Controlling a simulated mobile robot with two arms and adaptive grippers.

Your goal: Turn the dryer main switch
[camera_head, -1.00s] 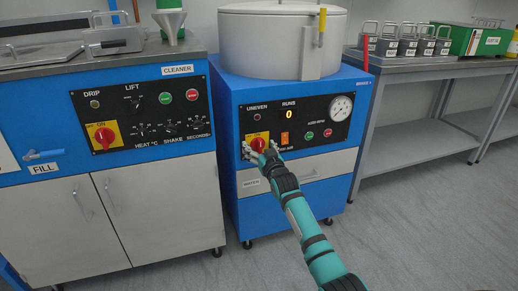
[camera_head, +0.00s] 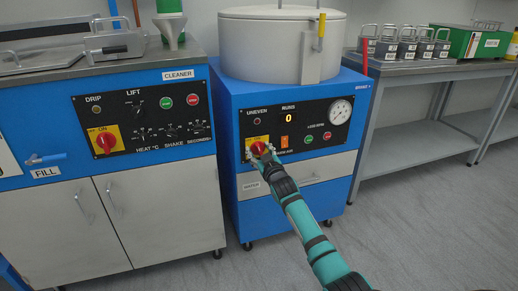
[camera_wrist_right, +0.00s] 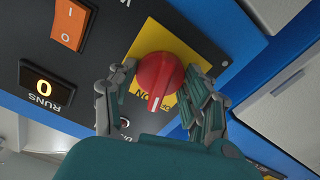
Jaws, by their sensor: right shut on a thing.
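The dryer's main switch is a red round knob (camera_head: 258,149) on a yellow plate, low on the left of the dryer's black panel. In the wrist view the fingers of my right gripper (camera_wrist_right: 160,84) stand on both sides of the knob. The far finger contact is partly hidden. My left gripper is not in view.
An orange rocker switch (camera_head: 285,140) and a lit RUNS display (camera_head: 288,117) sit right of the knob. A drawer (camera_head: 315,170) is below. The cleaner (camera_head: 110,225) with its own red knob (camera_head: 106,140) stands left.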

